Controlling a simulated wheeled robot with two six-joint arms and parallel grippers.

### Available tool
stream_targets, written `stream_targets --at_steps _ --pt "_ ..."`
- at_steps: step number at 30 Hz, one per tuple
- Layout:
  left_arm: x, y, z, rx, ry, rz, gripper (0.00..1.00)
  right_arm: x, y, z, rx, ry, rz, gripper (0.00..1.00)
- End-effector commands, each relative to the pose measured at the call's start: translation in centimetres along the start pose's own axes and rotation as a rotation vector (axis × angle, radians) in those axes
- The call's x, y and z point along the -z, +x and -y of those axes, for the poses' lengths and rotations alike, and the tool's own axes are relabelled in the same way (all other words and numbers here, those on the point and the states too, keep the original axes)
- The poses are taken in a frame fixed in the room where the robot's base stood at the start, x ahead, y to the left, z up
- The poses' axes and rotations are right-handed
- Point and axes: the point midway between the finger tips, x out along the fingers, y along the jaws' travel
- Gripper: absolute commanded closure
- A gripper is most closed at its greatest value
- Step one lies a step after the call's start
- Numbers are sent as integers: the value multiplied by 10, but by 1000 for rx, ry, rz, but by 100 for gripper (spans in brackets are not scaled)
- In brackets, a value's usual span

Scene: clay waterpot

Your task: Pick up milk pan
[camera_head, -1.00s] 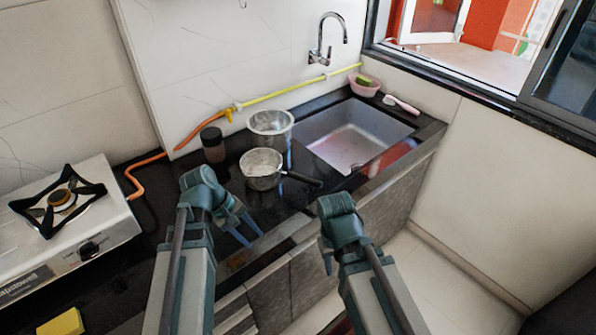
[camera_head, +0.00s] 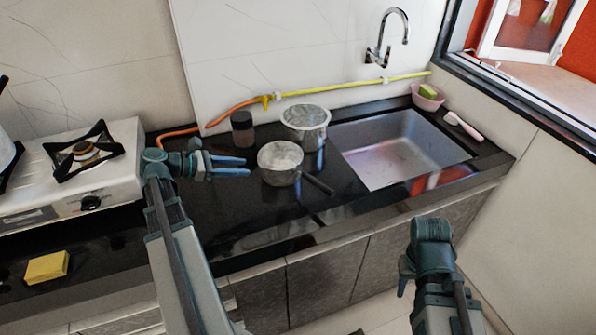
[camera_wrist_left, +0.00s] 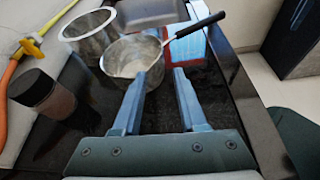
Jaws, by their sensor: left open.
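The milk pan (camera_head: 280,164) is a small metal pan with a black handle, upright on the dark counter, its handle pointing to the lower right. My left gripper (camera_head: 247,166) is open and empty just left of the pan, fingers pointing at it. In the left wrist view the pan (camera_wrist_left: 130,60) lies ahead of the open fingers (camera_wrist_left: 160,75), with the handle running to the upper right. I cannot tell whether a fingertip touches the pan. My right gripper (camera_head: 404,276) hangs in front of the cabinets, away from the pan; its jaw gap is not clear.
A larger metal pot (camera_head: 306,126) stands right behind the pan, and a dark jar (camera_head: 242,131) stands behind left. The sink (camera_head: 395,150) is to the right. A stove (camera_head: 75,175) and a yellow sponge (camera_head: 47,267) are on the left. The counter front of the pan is clear.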

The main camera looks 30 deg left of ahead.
Motion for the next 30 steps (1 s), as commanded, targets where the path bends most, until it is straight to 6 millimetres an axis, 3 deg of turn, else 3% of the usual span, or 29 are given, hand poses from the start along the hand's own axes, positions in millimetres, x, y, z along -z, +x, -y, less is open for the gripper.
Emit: stream_targets --at_steps 4,15,25,30 --pt "2 13 1 4 2 -1 59 0 6 1 0 0 0 60" --pt "2 75 1 4 2 -2 59 2 30 3 0 0 0 60" --pt "0 87 0 3 3 -3 59 2 33 3 0 0 0 60" --pt "2 111 1 6 4 -3 59 3 44 4 0 -1 0 60"
